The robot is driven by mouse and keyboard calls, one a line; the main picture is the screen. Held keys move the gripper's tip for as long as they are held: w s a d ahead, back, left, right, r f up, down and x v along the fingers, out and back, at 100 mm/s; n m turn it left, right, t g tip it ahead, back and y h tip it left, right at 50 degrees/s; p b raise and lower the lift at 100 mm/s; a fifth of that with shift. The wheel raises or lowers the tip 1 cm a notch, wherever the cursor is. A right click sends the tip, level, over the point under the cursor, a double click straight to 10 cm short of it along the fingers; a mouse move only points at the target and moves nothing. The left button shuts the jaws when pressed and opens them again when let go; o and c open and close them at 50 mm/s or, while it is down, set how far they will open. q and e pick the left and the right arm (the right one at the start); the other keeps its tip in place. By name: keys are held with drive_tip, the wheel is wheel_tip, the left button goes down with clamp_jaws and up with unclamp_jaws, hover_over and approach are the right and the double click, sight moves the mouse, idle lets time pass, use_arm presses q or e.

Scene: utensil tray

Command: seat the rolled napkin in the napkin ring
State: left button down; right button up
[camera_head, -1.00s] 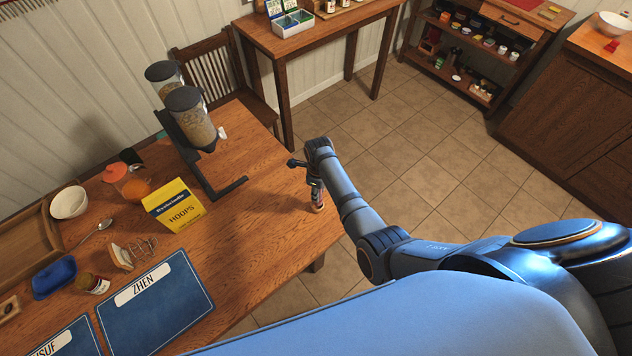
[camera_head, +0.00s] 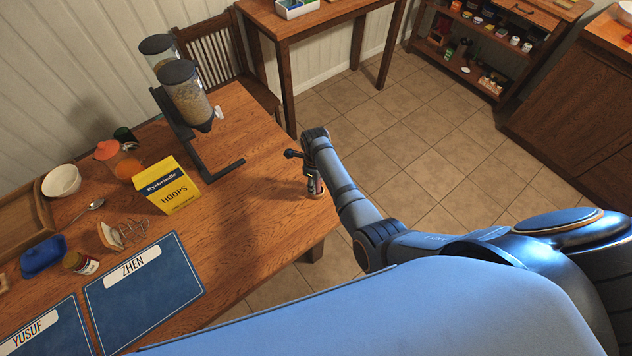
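My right gripper (camera_head: 314,186) points down at the right edge of the wooden table (camera_head: 265,205). A small reddish and pale thing shows at its fingertips. I cannot tell whether it is the rolled napkin, the napkin ring or something else, nor whether the fingers are closed on it. I cannot make out the rolled napkin or the napkin ring anywhere else. My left gripper is not in view.
A yellow cereal box (camera_head: 171,190), a black-stand dispenser (camera_head: 187,95), a toast rack (camera_head: 133,232), a jar (camera_head: 80,262), a blue butter dish (camera_head: 43,256), a white bowl (camera_head: 61,181) and blue placemats (camera_head: 145,290) fill the left. The table's right part is mostly clear.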

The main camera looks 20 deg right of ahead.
drive_tip(key=shift+o, duration=0.7)
drive_tip(key=shift+d, duration=0.1)
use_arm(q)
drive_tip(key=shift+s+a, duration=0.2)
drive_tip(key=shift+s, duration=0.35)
use_arm(e)
drive_tip(key=shift+d, duration=0.1)
drive_tip(key=shift+r+p, duration=0.35)
wheel_tip(320, 180, up, 9)
drive_tip(key=p, duration=0.8)
drive_tip(key=shift+f, duration=0.2)
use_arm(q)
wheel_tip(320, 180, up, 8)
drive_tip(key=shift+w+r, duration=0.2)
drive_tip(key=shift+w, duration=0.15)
use_arm(e)
drive_tip(key=shift+w+r, duration=0.1)
drive_tip(key=shift+r, duration=1.3)
